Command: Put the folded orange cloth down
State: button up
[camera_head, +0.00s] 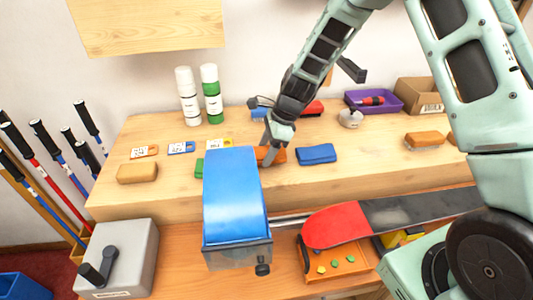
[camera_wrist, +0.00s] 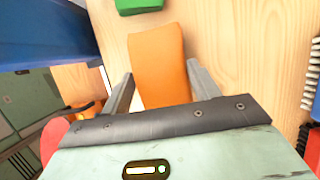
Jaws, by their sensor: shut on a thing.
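The folded orange cloth (camera_head: 279,156) is at my gripper (camera_head: 268,158), over the wooden bench shelf (camera_head: 340,180), and partly hidden in the head view. In the wrist view the cloth (camera_wrist: 158,55) lies lengthwise between the two grey fingers of my gripper (camera_wrist: 158,85). The fingers are shut on it. I cannot tell whether its underside touches the wood. A folded blue cloth (camera_head: 316,154) lies just to the right of it.
A large blue-topped clamp (camera_head: 232,195) stands close in front of my gripper. A green item (camera_head: 199,168) shows beside it and in the wrist view (camera_wrist: 138,5). Two bottles (camera_head: 212,95) stand behind. Bare wood lies right of the blue cloth, before an orange block (camera_head: 425,138).

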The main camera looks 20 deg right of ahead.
jog(key=shift+f, duration=1.05)
jog(key=shift+f, duration=0.1)
jog(key=o, duration=1.1)
jog(key=b+v, duration=0.1)
jog(key=v, duration=1.1)
